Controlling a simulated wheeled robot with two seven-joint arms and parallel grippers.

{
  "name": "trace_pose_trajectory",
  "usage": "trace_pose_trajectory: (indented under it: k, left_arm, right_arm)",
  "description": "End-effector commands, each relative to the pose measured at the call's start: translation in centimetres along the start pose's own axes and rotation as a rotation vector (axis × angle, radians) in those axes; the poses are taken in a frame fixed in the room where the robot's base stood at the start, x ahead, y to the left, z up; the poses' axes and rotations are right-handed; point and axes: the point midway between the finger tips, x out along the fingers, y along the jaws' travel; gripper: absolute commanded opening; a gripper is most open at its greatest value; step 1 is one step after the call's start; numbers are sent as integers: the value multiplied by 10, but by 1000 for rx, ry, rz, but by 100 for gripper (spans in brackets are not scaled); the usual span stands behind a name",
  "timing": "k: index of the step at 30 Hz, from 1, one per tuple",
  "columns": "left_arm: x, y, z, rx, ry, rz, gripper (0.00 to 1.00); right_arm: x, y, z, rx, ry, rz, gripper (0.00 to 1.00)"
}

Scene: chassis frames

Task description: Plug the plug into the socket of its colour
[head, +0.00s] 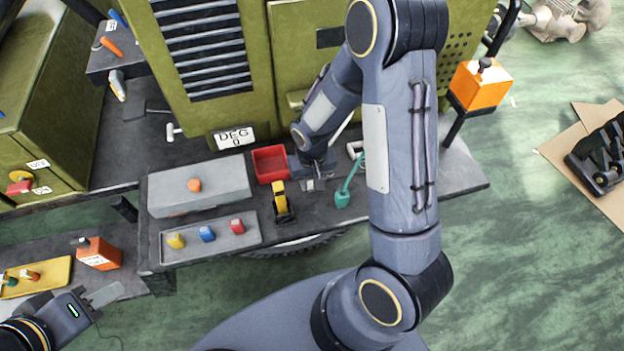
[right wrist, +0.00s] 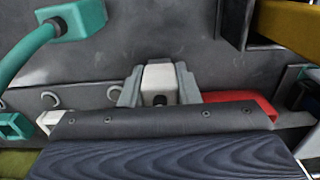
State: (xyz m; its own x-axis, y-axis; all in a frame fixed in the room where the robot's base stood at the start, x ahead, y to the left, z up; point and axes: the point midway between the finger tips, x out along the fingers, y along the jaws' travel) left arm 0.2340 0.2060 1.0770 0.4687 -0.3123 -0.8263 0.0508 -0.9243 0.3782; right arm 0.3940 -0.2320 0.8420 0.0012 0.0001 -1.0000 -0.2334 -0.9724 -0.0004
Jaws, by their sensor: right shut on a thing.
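My right gripper (head: 313,184) is low over the bench. In the right wrist view its fingers (right wrist: 158,92) are shut on a pale grey block (right wrist: 158,76) with a dark end. I cannot tell for sure whether this block is the plug. A grey tray (head: 212,251) at the bench front holds a yellow piece (head: 176,241), a blue piece (head: 207,233) and a red piece (head: 237,226).
A red bin (head: 270,163) and a yellow-and-black object (head: 281,203) stand left of my right gripper. A teal object (head: 343,198) with a curved stem is on its right; it also shows in the wrist view (right wrist: 75,18). A green cabinet (head: 205,90) rises behind.

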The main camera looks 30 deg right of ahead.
Motion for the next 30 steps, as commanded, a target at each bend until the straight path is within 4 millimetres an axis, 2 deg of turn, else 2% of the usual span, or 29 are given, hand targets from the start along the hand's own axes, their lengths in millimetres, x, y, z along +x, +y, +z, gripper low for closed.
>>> trace_pose_trajectory:
  k: [3,4,9,20,23,30]
  left_arm:
    - [4,-2,2,0,0,0,36]
    - [3,-2,2,0,0,0,36]
    - [3,-1,1,0,0,0,36]
    - [-2,1,-1,0,0,0,36]
    - [1,-1,1,0,0,0,36]
    - [4,-2,2,0,0,0,36]
  right_arm:
    - [5,0,0,0,0,0,6]
    - [4,0,0,0,0,0,31]
    - [3,0,0,0,0,0,51]
    - [-4,0,0,0,1,0,51]
    - [-18,0,-1,1,6,-2,51]
    - [-70,-1,-2,0,8,-4,51]
